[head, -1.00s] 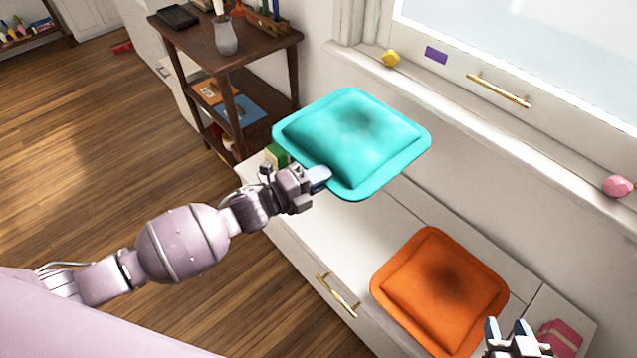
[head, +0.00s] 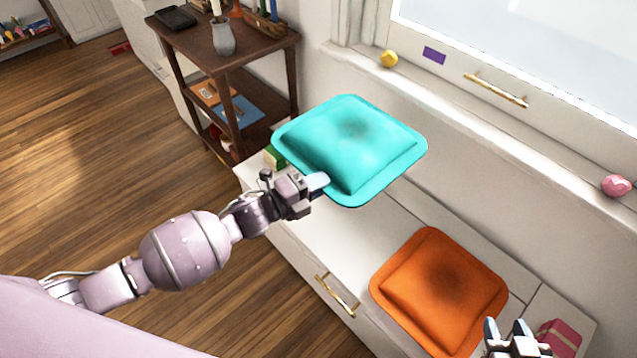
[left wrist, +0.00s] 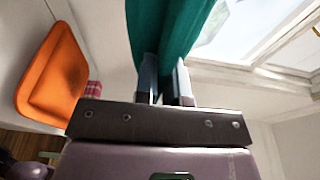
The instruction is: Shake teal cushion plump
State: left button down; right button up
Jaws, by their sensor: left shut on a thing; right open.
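The teal cushion (head: 352,142) is held in the air above the white window bench in the head view, with a dark smudge near its middle. My left gripper (head: 318,183) is shut on its near left edge. In the left wrist view the teal cushion (left wrist: 165,25) rises from between the fingers of my left gripper (left wrist: 166,85). My right gripper (head: 505,335) is open and empty at the bottom right of the head view, near the orange cushion; only its fingers show.
An orange cushion (head: 440,285) lies on the white bench (head: 300,225). A pink box (head: 558,338) is at the bench's right. The window sill holds a yellow object (head: 388,59) and a pink one (head: 616,186). A dark wooden shelf (head: 262,50) stands behind left.

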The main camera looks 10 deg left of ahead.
pick_arm(q)
notch_tip(320, 180, up, 6)
jog(key=p, duration=0.3)
jog(key=shift+r, duration=0.15)
pick_arm(e)
notch_tip(320, 180, up, 7)
jog(key=w+t, duration=0.1)
pick_arm(q)
notch_tip(320, 180, down, 7)
jog(key=b, duration=0.3)
jog(key=shift+f+b, duration=0.2)
jog(key=shift+b, duration=0.2)
pick_arm(e)
notch_tip(320, 180, down, 7)
jog(key=s+g, duration=0.1)
pick_arm(q)
jog(key=shift+f, duration=0.15)
